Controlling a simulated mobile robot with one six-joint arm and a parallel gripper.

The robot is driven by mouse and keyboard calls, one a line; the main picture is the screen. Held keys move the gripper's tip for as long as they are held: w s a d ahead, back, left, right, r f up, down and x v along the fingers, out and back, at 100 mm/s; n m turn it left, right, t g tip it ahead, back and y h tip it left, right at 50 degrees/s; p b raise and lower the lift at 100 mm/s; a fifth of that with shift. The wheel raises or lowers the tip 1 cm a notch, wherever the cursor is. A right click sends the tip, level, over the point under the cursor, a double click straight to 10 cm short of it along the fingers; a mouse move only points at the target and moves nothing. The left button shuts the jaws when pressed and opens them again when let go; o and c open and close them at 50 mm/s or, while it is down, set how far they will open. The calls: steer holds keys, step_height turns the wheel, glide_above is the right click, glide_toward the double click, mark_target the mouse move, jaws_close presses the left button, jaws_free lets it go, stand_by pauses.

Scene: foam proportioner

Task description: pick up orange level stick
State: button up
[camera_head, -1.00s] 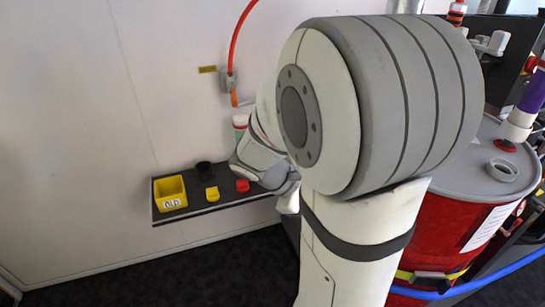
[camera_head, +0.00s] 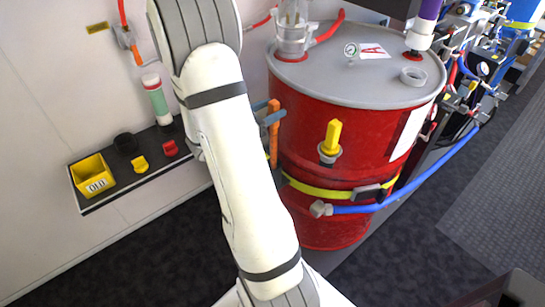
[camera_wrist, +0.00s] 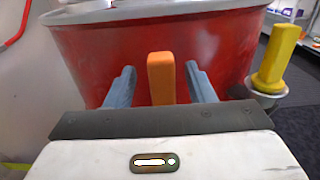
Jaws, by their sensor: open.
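The orange level stick (camera_head: 273,130) stands upright beside the left side of the red drum (camera_head: 340,115). In the wrist view the orange stick (camera_wrist: 161,78) stands between the two blue-grey fingers of my gripper (camera_wrist: 160,85), with a gap on each side. My gripper (camera_head: 268,118) is open around the stick in the head view, partly hidden behind my arm. The stick's lower end is hidden in the wrist view by my gripper body.
A yellow stick (camera_head: 331,138) in a grey holder is at the drum's front, right of my gripper. A wall shelf (camera_head: 104,196) at left holds a yellow bin (camera_head: 92,175), small caps and a green-white cylinder (camera_head: 157,99). A blue hose (camera_head: 420,170) runs low at right.

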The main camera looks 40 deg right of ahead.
mark_target(279, 105)
steer(key=shift+s+d, duration=0.15)
steer(key=shift+d, duration=0.65)
steer(key=shift+s+d, duration=0.1)
steer(key=shift+d, duration=0.65)
steer(key=shift+c, duration=0.2)
jaws_close()
